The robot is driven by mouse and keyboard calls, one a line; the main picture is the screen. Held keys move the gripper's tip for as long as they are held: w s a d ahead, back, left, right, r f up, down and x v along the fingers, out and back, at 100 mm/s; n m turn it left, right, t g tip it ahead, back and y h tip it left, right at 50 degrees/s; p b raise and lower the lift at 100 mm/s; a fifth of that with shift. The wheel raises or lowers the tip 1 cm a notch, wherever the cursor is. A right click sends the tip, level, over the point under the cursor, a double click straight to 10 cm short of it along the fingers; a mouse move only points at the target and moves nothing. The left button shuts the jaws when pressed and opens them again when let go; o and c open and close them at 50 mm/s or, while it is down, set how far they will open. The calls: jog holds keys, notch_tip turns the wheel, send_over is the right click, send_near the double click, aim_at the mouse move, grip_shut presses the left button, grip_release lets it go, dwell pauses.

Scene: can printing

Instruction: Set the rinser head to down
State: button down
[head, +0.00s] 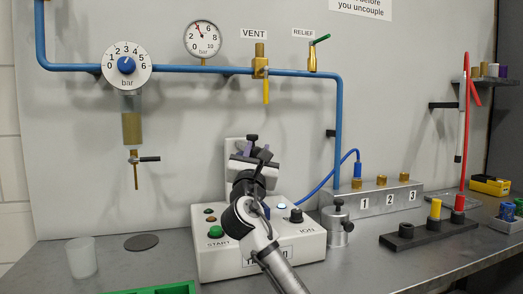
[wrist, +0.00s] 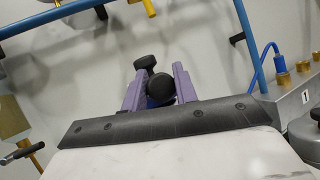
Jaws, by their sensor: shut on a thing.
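The rinser is a white box (head: 210,262) on the bench with a START button, an ION knob and small lamps. A pale upright (head: 233,150) stands at its back. My arm reaches over the box and hides much of the rinser head. My gripper (head: 247,152) has purple fingers. In the wrist view my gripper (wrist: 158,88) has its two fingers around a black round knob (wrist: 160,86), which I take to be part of the rinser head. A second black knob (wrist: 145,62) shows just beyond it. Whether the head is up or down I cannot tell.
A blue pipe (head: 200,69) with gauges and valves runs along the wall. A metal canister (head: 337,225) stands close right of the rinser, before a numbered manifold (head: 385,199). A plastic cup (head: 82,258), a dark disc (head: 142,242) and a green tray (head: 160,288) are at left.

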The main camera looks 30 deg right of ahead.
jog(key=shift+w+d+f, duration=0.15)
jog(key=shift+w+f, duration=0.05)
jog(key=shift+f, duration=0.4)
jog(key=c, duration=1.4)
grip_release()
jog(key=r+b+v, duration=0.1)
jog(key=b+v, duration=0.1)
jog(key=v, duration=1.1)
jog(key=shift+s+a+f, duration=0.2)
jog(key=shift+s+a, duration=0.1)
jog(key=shift+s, duration=0.25)
